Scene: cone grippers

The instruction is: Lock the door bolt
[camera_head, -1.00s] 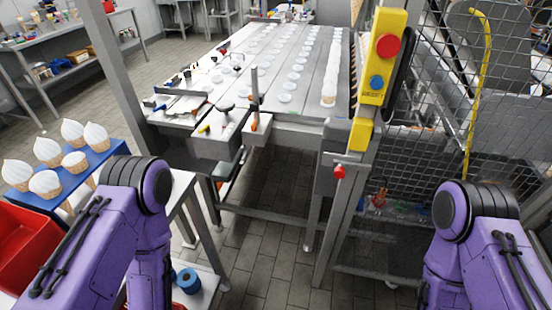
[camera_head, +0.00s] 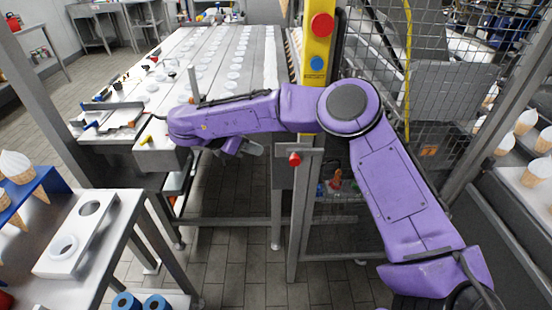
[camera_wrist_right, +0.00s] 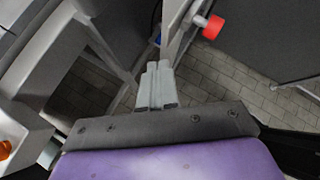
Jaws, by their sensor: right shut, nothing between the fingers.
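The door bolt is a grey bar with a red knob (camera_head: 295,160) on the post below the yellow control box. The knob also shows in the wrist view (camera_wrist_right: 213,27), at the end of a short metal rod. My right arm reaches across the picture to the left, in front of the post. My right gripper (camera_head: 254,149) is left of the knob and apart from it. In the wrist view its fingertips (camera_wrist_right: 159,66) are shut with nothing between them, below and left of the knob. My left gripper is out of view.
The yellow control box (camera_head: 318,45) is partly behind my right arm. A mesh door (camera_head: 385,60) stands right of the post. A conveyor table (camera_head: 215,60) is behind my arm, and a side table (camera_head: 70,285) with a cone holder is at the left.

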